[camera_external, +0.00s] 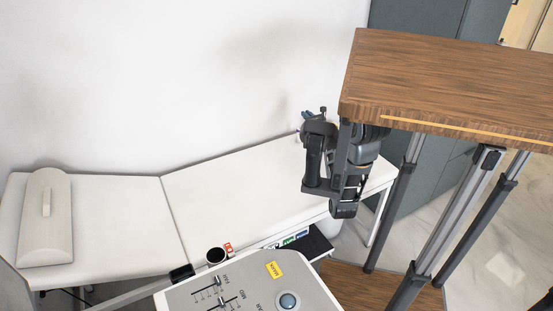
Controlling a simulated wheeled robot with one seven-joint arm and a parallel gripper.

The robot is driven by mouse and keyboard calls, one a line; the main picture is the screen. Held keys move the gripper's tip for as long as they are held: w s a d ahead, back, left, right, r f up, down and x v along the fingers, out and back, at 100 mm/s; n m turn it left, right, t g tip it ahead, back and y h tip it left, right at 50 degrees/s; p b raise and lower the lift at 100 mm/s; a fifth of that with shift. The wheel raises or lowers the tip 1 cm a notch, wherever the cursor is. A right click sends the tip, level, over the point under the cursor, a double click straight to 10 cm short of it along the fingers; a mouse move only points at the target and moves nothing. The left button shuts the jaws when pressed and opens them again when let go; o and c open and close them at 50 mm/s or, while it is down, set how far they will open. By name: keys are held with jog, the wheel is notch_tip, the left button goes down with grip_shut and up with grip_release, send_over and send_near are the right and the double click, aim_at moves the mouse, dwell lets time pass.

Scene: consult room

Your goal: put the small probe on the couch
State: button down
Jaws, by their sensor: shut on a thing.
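The couch (110,205) is a long white padded bed along the wall, with its left section raised at an angle to the flat right section. My gripper (314,113) is at the far end of the dark arm, over the back edge of the couch's right section near the wall. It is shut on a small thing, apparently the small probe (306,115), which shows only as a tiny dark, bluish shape. The arm hides part of it. I cannot tell whether it touches the couch.
A wooden tabletop (450,80) on grey legs stands at the right, close to my arm. A grey console (250,290) with sliders and a blue ball is in front. A pale bolster (46,215) lies at the couch's left end. The couch's middle is clear.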

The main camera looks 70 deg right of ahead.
jog(key=s+d+f+m+g+h+b, duration=0.1)
jog(key=s+d+m+g+h, duration=0.15)
jog(key=s, duration=0.65)
jog(key=s+d+f+m+g+h, duration=0.1)
jog(key=s+d+g, duration=0.25)
jog(key=s, duration=0.55)
jog(key=w+a+f+b, duration=0.2)
jog(key=w+f, duration=0.8)
jog(key=w, duration=0.1)
jog(key=shift+f+t, duration=0.4)
jog(key=shift+m, duration=0.25)
jog(key=shift+f, duration=0.2)
jog(key=c, duration=1.1)
grip_release()
